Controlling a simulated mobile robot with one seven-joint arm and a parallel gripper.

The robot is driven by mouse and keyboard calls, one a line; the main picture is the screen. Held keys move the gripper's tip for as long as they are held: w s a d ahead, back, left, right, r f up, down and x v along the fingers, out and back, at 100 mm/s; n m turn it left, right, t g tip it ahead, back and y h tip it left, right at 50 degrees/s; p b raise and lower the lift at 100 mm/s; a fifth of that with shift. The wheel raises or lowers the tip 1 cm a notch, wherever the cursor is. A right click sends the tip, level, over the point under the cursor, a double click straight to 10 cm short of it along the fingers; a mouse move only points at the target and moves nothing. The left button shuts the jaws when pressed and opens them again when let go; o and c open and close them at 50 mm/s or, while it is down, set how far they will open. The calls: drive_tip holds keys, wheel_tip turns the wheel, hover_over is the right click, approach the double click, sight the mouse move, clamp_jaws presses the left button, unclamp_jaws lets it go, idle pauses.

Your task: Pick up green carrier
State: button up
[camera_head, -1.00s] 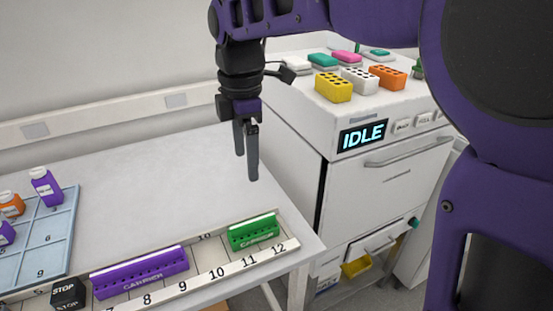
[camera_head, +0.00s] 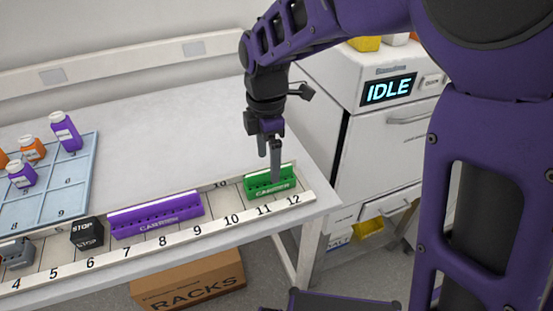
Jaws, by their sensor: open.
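The green carrier (camera_head: 258,185) sits on the numbered rail (camera_head: 232,219) at the front right of the table, near numbers 11 and 12. It is short, with a pale strip along its back top edge. My gripper (camera_head: 269,165) points down with its fingers apart, right over the carrier. One finger overlaps the carrier in the picture; I cannot tell whether it touches. The gripper holds nothing that I can see.
A longer purple carrier (camera_head: 156,215) lies on the rail to the left, beside a black STOP block (camera_head: 87,233). A blue tray (camera_head: 84,165) with bottles stands at the left. A white machine reading IDLE (camera_head: 388,90) stands at the right. The table middle is clear.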

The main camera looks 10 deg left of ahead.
sight(269, 170)
wheel_tip(269, 170, down, 4)
drive_tip(key=shift+s+d+r, duration=0.1)
drive_tip(key=shift+r, duration=0.05)
clamp_jaws()
idle(0.4)
